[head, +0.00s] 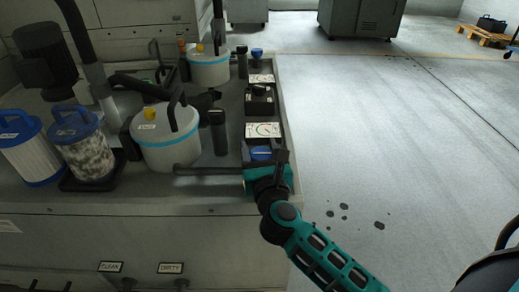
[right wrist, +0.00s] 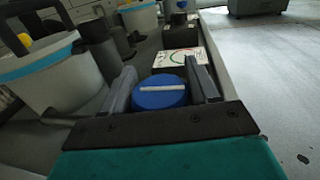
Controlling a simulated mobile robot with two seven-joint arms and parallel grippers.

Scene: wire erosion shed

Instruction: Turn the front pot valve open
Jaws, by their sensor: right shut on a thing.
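The front pot (head: 168,142) is white with a blue band and a yellow cap. Its valve has a round blue knob (head: 261,153) at the right edge of the bench, in front of a dial card (head: 263,130) with a coloured arc. In the right wrist view the knob (right wrist: 160,97) carries a white line lying nearly crosswise, tilted slightly. My right gripper (right wrist: 161,84) is shut on the knob, one finger on each side. In the head view the right gripper (head: 265,165) partly hides the valve. My left gripper is not in view.
A second pot (head: 208,70) stands behind, with another blue knob (head: 257,53) and card. A black-knobbed box (head: 259,98) sits between the two cards. A dark upright cylinder (head: 218,133) stands left of the valve. Filter canisters (head: 82,143) are at the left. The floor to the right is open.

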